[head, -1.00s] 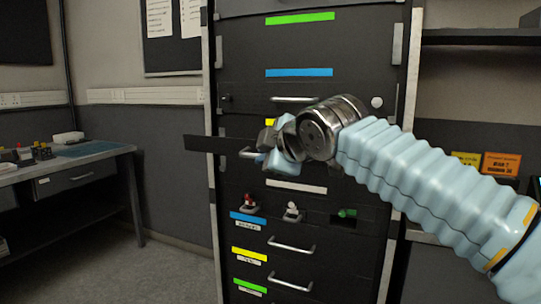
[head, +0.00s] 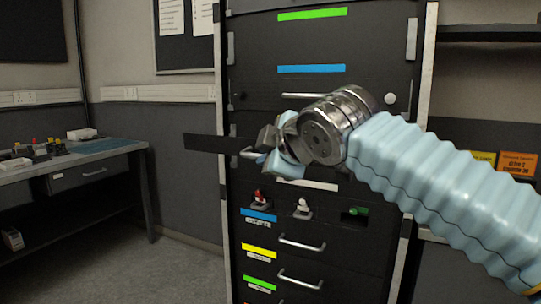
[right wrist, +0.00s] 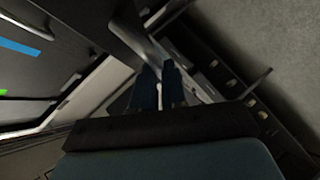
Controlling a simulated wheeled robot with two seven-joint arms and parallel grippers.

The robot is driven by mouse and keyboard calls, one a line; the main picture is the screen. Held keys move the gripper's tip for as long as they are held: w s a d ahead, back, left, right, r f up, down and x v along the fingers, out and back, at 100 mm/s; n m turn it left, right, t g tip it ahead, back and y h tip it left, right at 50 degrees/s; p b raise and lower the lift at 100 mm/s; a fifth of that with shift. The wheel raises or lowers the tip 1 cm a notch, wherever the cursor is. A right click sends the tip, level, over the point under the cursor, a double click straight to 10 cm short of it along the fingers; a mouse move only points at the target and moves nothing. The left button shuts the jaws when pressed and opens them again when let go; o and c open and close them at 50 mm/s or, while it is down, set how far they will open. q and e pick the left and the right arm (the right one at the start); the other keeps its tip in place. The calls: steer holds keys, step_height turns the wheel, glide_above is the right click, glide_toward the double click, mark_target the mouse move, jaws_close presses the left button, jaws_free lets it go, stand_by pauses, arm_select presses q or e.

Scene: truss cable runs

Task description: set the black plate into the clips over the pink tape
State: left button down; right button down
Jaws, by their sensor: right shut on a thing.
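The black plate (head: 212,144) is a thin dark panel in front of the cabinet. Its left end sticks out past the cabinet's left post, and its right part is hidden behind my right gripper (head: 268,152). The gripper is shut on the plate, near a metal handle (head: 247,153) on its face. In the right wrist view the two dark blue fingers (right wrist: 158,85) are close together at a pale bar. I see no pink tape; my gripper and arm cover part of the cabinet front. I cannot make out the clips for certain. My left gripper is out of view.
The black cabinet (head: 310,45) carries green (head: 312,14), blue (head: 311,69) and yellow (head: 259,250) tapes, handles, and a row of small red, white and green switches (head: 302,208). A workbench (head: 80,156) stands at left; shelves are at right.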

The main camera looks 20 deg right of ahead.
steer(key=shift+r, duration=0.1)
steer(key=shift+m+g+y+p, duration=0.3)
steer(key=shift+g+p, duration=0.1)
steer(key=shift+p, duration=0.4)
steer(key=shift+d+r+p, duration=0.15)
steer(key=shift+r+p, duration=0.1)
steer(key=shift+p, duration=0.05)
steer(key=shift+w, duration=0.1)
stand_by(0.5)
stand_by(0.5)
